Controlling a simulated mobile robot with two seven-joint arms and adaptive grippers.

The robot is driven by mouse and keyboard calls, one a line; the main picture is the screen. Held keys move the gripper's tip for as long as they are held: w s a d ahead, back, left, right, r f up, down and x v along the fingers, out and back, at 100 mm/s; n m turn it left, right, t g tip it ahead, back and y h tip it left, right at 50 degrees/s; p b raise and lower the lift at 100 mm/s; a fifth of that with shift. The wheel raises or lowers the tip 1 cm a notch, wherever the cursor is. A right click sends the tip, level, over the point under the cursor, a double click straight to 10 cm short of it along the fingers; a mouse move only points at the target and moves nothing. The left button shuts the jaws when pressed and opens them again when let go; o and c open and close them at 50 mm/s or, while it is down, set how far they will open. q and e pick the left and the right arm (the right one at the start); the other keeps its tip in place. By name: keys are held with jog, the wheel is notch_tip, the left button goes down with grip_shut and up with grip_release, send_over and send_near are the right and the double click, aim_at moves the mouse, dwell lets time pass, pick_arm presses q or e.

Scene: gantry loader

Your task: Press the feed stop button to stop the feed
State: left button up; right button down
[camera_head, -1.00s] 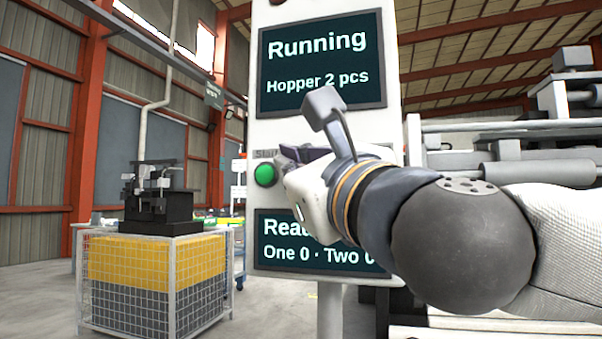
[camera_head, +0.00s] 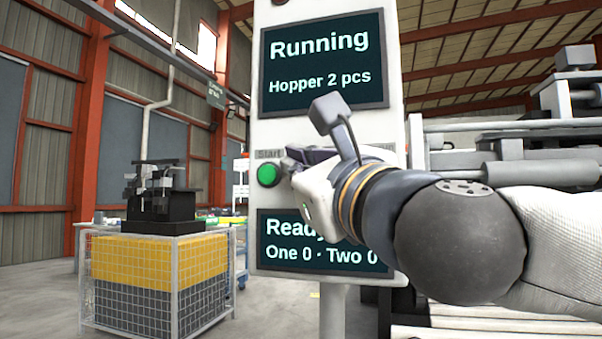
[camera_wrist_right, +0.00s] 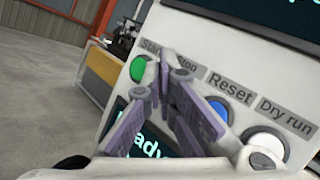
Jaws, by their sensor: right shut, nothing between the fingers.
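The white control panel (camera_head: 396,60) stands upright ahead of me. Its green Start button (camera_head: 269,175) is visible just left of my right gripper (camera_head: 288,162); it also shows in the right wrist view (camera_wrist_right: 138,68). My right gripper (camera_wrist_right: 166,72) is shut and empty, its fingertips close to the panel at the Stop label (camera_wrist_right: 186,64). The stop button itself is hidden behind the fingers, and I cannot tell whether they touch it. The upper screen (camera_head: 325,70) reads "Running, Hopper 2 pcs". My left gripper is out of view.
In the wrist view, a blue Reset button (camera_wrist_right: 218,109) and a white Dry run button (camera_wrist_right: 267,145) lie right of the fingers. The lower screen (camera_head: 290,262) is partly covered by my arm. A wire-mesh crate (camera_head: 130,325) stands left; machinery (camera_head: 545,150) stands right.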

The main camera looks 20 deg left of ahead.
jog(key=shift+w, duration=0.2)
jog(key=shift+s, duration=0.1)
dwell(0.4)
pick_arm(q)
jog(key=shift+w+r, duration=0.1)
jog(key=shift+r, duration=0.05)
pick_arm(e)
jog(key=shift+s, duration=0.7)
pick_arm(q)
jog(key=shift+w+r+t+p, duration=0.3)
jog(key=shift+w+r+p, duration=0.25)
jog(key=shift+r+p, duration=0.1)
pick_arm(e)
jog(key=s, duration=0.5)
jog(key=shift+a, duration=0.1)
